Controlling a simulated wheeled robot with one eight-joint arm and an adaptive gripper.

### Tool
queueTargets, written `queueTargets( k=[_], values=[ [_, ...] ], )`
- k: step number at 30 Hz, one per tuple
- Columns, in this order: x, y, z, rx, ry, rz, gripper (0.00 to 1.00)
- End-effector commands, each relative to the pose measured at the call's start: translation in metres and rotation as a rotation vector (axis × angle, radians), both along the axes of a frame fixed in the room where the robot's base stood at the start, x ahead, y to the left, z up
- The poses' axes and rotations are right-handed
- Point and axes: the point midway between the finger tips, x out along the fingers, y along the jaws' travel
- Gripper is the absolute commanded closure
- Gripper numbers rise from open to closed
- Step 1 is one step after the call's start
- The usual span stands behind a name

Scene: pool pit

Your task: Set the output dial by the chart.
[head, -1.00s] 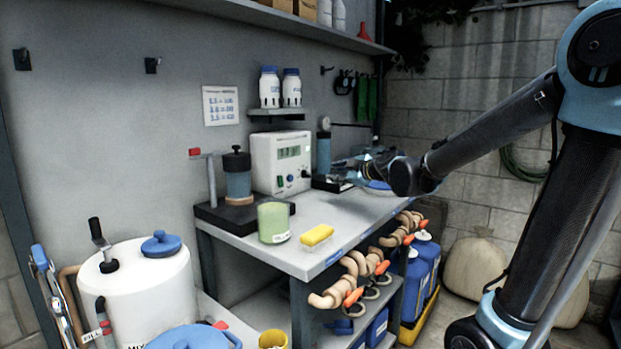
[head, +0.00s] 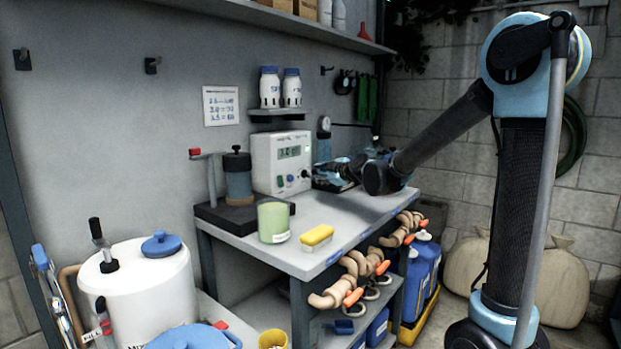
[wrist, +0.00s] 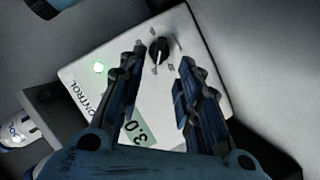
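The white control box (head: 263,150) stands at the back of the bench against the wall. Its display (head: 289,152) is green; in the wrist view the display (wrist: 137,130) reads 3.0. The black output dial (wrist: 158,50) is on the box's face, with small marks around it. In the head view the dial (head: 305,174) is small beside my gripper. My gripper (wrist: 160,62) is open, its two fingers apart on either side of the dial; I cannot tell whether they touch it. The chart (head: 221,105) is a white sheet on the wall with blue handwritten lines, too blurred to read surely.
A pump-like device (head: 238,178) on a black base, a green cup (head: 273,222) and a yellow sponge (head: 317,236) stand on the bench. Two white bottles (head: 281,88) sit on a small shelf above the box.

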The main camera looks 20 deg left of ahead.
Motion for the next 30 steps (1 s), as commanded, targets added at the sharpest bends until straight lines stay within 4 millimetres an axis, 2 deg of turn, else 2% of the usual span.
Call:
queueTargets(
  k=[15,30],
  values=[
    [0.039,0.046,-0.015,0.001,-0.001,-0.001,0.68],
    [0.046,0.054,-0.018,0.001,0.000,-0.001,0.68]
  ],
)
